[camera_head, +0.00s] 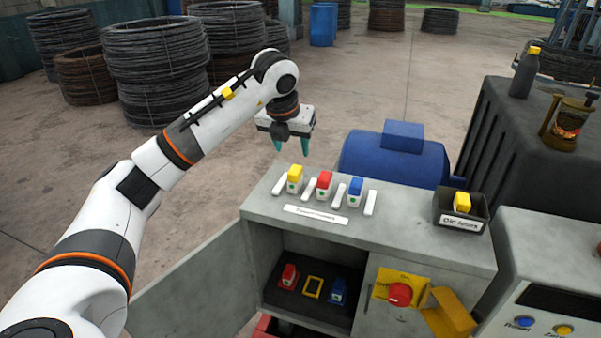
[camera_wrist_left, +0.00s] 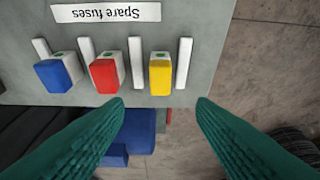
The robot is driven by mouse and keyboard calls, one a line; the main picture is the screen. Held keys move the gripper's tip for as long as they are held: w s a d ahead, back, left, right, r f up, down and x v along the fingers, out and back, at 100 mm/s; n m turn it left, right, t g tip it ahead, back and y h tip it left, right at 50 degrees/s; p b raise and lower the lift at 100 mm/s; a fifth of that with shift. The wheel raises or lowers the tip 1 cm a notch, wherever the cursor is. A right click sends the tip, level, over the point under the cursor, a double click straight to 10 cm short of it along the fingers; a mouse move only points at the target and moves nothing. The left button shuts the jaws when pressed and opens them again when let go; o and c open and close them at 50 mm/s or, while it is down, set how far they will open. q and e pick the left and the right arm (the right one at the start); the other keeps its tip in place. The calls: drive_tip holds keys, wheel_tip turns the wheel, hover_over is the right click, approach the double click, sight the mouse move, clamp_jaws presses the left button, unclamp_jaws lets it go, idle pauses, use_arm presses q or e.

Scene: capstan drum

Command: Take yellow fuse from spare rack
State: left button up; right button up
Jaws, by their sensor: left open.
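The yellow fuse (camera_head: 295,174) stands in the spare rack on top of the grey cabinet, left of a red fuse (camera_head: 324,180) and a blue fuse (camera_head: 355,188), with white dividers between. The rack's label (camera_head: 315,215) lies in front. My left gripper (camera_head: 291,150) is open and empty, pointing down above and slightly behind the yellow fuse, apart from it. In the left wrist view, the yellow fuse (camera_wrist_left: 160,77) shows just beyond the gap between the green fingertips (camera_wrist_left: 160,103). My right gripper is not in view.
A dark bin (camera_head: 446,219) labelled for old fuses holds another yellow fuse (camera_head: 462,202). The open compartment below has a red fuse (camera_head: 289,277), an empty yellow-framed slot (camera_head: 313,287) and a blue fuse (camera_head: 337,292). A blue motor housing (camera_head: 385,162) stands behind the cabinet.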

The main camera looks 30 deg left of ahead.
sight(295, 170)
use_arm(q)
drive_tip(key=x, duration=0.1)
drive_tip(key=p+x, duration=0.1)
drive_tip(key=x, duration=0.1)
drive_tip(key=shift+s+f, duration=0.2)
drive_tip(key=shift+f, duration=0.05)
drive_tip(key=shift+w+f, duration=0.15)
drive_tip(key=shift+f, duration=0.15)
drive_tip(key=shift+w+f+p, duration=0.15)
drive_tip(key=shift+f+p, duration=0.15)
drive_tip(key=shift+p, duration=0.15)
drive_tip(key=x, duration=0.1)
drive_tip(key=p+x, duration=0.2)
drive_tip(key=shift+f, duration=0.9)
drive_tip(key=shift+w, duration=0.1)
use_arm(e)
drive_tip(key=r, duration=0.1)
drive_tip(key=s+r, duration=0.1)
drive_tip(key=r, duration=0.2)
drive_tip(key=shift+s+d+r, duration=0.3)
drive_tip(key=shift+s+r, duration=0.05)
use_arm(q)
drive_tip(key=c, duration=1.1)
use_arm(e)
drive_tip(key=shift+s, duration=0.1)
use_arm(q)
drive_tip(key=shift+r, duration=0.15)
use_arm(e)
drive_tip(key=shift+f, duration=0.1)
